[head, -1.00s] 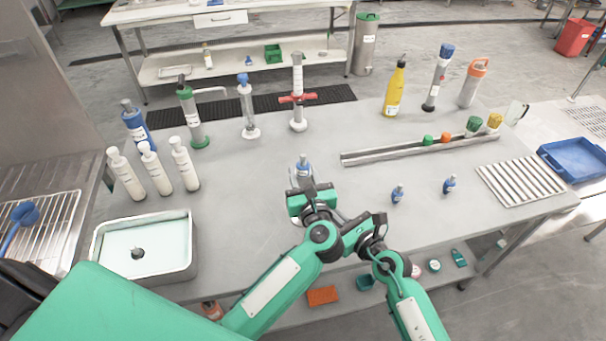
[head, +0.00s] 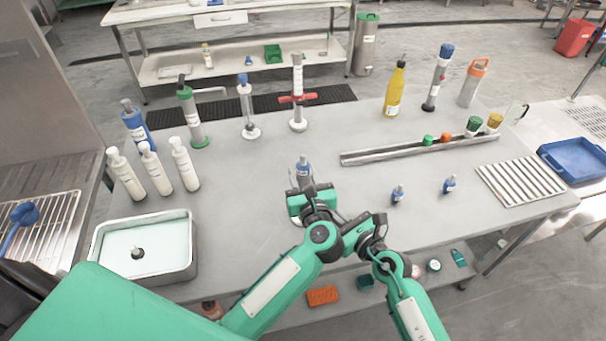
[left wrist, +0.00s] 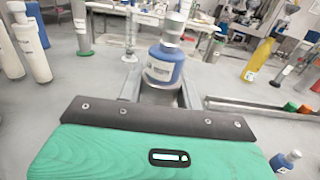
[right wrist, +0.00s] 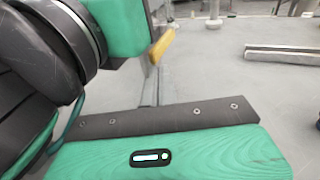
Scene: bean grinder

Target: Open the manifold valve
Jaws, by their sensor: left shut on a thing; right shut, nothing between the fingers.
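A column with a red crossbar handle (head: 298,98), which looks like the valve, stands upright at the back of the grey table on a white round base. My left gripper (head: 303,184) is shut on a small blue bottle with a silver neck (head: 304,165), held upright near the table's middle, in front of the column and apart from it. In the left wrist view the blue bottle (left wrist: 165,65) sits between the fingers. My right gripper (head: 372,225) is shut and empty, close beside the left one. Its fingers show partly in the right wrist view (right wrist: 152,85).
Three white bottles (head: 148,168) and a metal tray (head: 190,262) are at the left. A blue-topped column (head: 247,105) stands left of the red handle. A long metal channel (head: 420,150) and two small blue bottles (head: 398,194) are right. The table between my grippers and the column is clear.

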